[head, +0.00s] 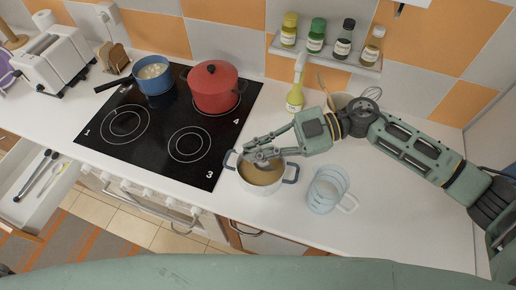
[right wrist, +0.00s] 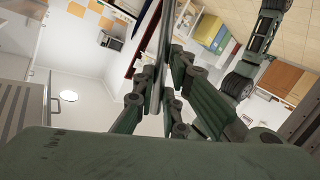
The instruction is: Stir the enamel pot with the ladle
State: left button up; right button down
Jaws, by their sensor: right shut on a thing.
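The pale enamel pot (head: 258,187) with blue handles stands on the white counter, just right of the hob, and holds a brown liquid (head: 262,173). My right gripper (head: 255,152) is over the pot's far rim in the head view. In the right wrist view its fingers (right wrist: 160,88) are shut on the thin grey handle of the ladle (right wrist: 157,60). The ladle's lower end is hard to make out in the head view, so I cannot tell how deep it sits in the liquid. My left gripper is not in view.
A red lidded pot (head: 213,88) and a blue saucepan (head: 154,78) stand on the black hob (head: 155,125). A clear measuring jug (head: 328,188) is close on the pot's right. A yellow-green bottle (head: 295,98) stands behind. An open drawer (head: 38,200) holds utensils at left.

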notch_tip(320, 180, up, 6)
jog(key=s, duration=0.2)
jog(key=shift+s+a, duration=0.15)
jog(key=shift+a, duration=0.2)
dwell(0.7)
jog(key=shift+r, duration=2.5)
